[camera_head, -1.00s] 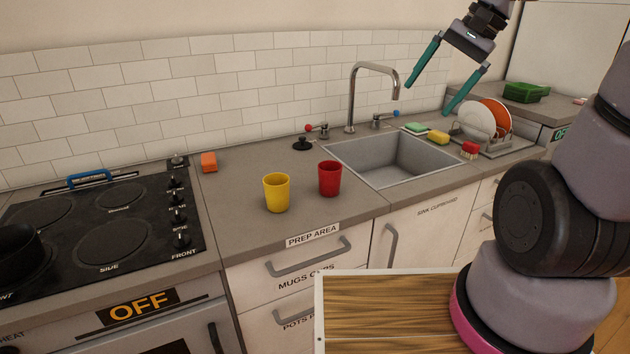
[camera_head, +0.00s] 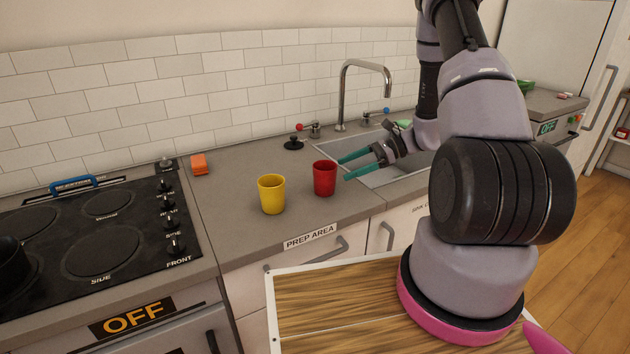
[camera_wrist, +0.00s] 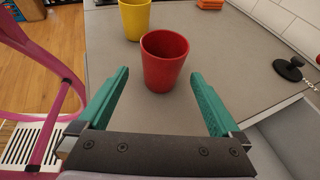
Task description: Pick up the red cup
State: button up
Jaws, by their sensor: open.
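The red cup (camera_head: 324,179) stands upright on the grey counter, just left of the sink. My gripper (camera_head: 342,169) is to its right, with its two teal fingers pointing left at the cup. In the wrist view the red cup (camera_wrist: 163,62) stands ahead of and roughly between the open fingertips (camera_wrist: 158,76), with a gap on each side. The gripper is open and holds nothing.
A yellow cup (camera_head: 271,194) stands close to the left of the red cup, and it also shows in the wrist view (camera_wrist: 134,18). The sink (camera_head: 400,172) lies under my arm. The faucet (camera_head: 343,95) rises behind it. The stove (camera_head: 95,232) is at left.

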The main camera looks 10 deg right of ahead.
aim_at(315, 181)
jog(key=x, duration=1.1)
jog(key=shift+w+f, duration=0.1)
jog(key=shift+w, duration=0.1)
jog(key=shift+c, duration=0.3)
